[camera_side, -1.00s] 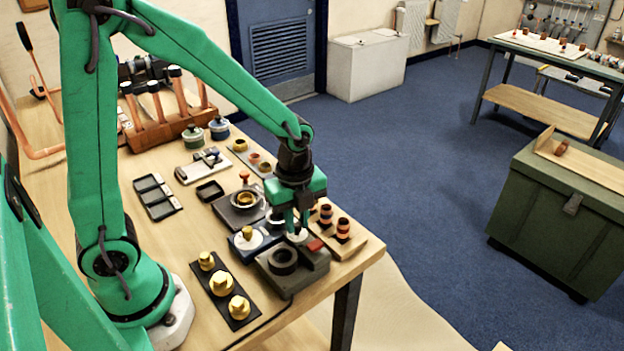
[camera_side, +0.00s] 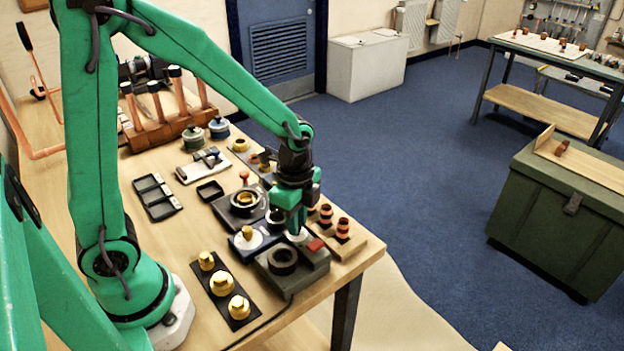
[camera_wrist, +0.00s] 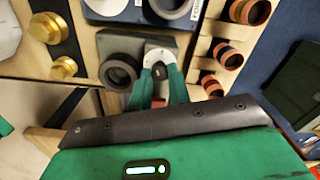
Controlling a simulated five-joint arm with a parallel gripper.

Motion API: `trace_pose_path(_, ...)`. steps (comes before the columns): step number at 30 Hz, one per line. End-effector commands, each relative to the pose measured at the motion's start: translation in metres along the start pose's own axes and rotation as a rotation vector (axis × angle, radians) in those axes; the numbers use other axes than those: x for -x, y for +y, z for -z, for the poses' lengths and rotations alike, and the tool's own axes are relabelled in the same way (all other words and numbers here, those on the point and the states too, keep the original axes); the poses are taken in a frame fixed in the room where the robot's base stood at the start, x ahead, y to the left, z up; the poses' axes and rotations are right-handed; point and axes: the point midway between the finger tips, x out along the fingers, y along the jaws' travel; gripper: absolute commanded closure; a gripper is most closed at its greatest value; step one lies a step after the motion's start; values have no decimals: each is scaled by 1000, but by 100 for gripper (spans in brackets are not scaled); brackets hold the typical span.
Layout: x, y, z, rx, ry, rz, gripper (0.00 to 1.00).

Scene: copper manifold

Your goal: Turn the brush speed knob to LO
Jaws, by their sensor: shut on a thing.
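The brush speed knob (camera_wrist: 159,71) is a small dark knob on a pale round dial plate (camera_wrist: 158,52). The plate sits on a grey block (camera_side: 292,283), beside a black ring (camera_side: 283,261). In the wrist view my gripper (camera_wrist: 160,75) is shut on the knob, one green finger on each side. In the side view my gripper (camera_side: 297,230) points down over the pale plate (camera_side: 302,237) and hides the knob. The dial's markings and the knob's pointer cannot be read.
A red part (camera_side: 315,245) lies at the block's right edge. Copper fittings (camera_side: 343,228) stand on a wooden board close on the right. Brass fittings (camera_side: 221,284) sit on a black strip at the front left. A blue-based unit (camera_side: 247,238) stands close on the left.

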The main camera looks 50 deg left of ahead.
Motion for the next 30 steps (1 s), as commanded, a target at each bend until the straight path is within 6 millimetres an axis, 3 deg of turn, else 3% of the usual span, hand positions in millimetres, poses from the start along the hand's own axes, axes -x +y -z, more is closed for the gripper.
trace_pose_path(30, 1, -1, 0, 914, 0, 0, 100)
